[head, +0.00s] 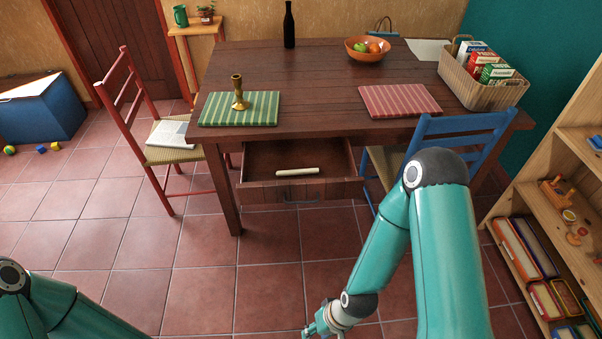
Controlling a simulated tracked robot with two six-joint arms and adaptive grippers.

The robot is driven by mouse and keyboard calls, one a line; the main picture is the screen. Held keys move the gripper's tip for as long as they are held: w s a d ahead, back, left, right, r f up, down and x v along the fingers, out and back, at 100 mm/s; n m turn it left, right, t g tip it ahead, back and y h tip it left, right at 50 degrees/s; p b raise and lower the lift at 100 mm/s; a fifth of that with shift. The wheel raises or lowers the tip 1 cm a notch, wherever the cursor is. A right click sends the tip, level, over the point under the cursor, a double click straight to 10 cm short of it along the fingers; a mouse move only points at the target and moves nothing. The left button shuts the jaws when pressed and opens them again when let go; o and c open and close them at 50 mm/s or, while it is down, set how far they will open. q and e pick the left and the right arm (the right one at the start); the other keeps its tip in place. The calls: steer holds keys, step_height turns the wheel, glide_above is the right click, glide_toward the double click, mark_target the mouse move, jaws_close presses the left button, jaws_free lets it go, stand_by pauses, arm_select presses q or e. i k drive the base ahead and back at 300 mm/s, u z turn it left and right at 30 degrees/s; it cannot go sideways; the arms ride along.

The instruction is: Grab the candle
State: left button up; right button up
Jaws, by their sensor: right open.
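A pale, cream candle (297,171) lies on its side in the open drawer (262,158) under the front of the wooden table (310,72). A brass candlestick (240,98) stands upright and empty on the green striped mat (212,110) on the tabletop. My right gripper (316,333) is low at the bottom edge of the view, in front of and below the drawer, apart from the candle. It is open and partly cut off by the frame. My left arm shows at the bottom left, but its gripper is outside the view.
A blue chair (465,124) stands right of the drawer and a red chair (122,85) with a newspaper stands left. A bottle (289,25), a fruit bowl (352,54), a red striped mat (398,99) and a basket (455,82) are on the table. Tiled floor before the drawer is free.

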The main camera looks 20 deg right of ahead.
mark_target(311, 171)
steer(key=u, duration=0.05)
steer(key=i, duration=1)
steer(key=z, duration=0.05)
